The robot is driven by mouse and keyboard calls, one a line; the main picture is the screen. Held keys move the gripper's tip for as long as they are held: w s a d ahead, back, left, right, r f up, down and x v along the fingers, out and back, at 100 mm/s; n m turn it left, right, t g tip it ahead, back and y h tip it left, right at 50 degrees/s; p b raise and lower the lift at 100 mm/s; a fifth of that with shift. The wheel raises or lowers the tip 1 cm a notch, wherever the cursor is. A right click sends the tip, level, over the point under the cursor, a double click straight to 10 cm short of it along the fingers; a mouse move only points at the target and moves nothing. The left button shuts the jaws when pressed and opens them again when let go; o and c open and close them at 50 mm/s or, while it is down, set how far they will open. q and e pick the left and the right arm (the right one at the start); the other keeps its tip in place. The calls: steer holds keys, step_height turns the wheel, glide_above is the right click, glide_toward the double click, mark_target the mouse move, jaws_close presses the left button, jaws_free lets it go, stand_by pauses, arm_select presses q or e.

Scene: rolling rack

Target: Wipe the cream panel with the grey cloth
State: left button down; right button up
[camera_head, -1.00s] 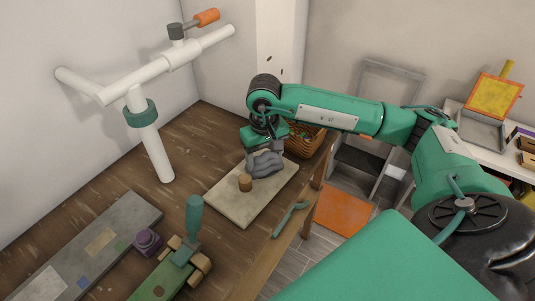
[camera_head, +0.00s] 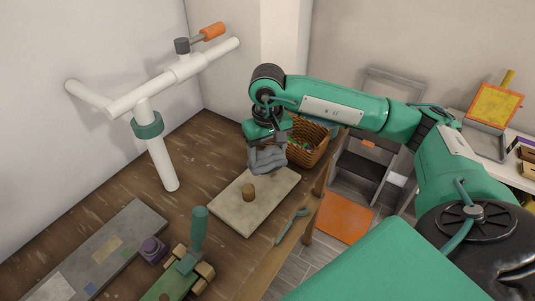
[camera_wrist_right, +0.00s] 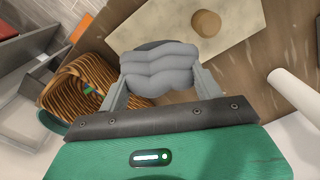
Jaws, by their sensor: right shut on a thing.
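My right gripper (camera_head: 266,148) is shut on the grey cloth (camera_head: 267,159), which is bunched into thick folds. The cloth is at the far edge of the panel, behind the knob, and appears raised off the surface. My left gripper is out of view.
A wicker basket (camera_head: 308,145) stands close behind the gripper. A teal tool (camera_head: 291,227) lies right of the panel near the bench edge. A white pipe stand (camera_head: 162,160) rises at left.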

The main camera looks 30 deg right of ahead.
steer(key=shift+r+p, duration=0.65)
steer(key=shift+r, duration=0.85)
steer(key=shift+f, duration=0.15)
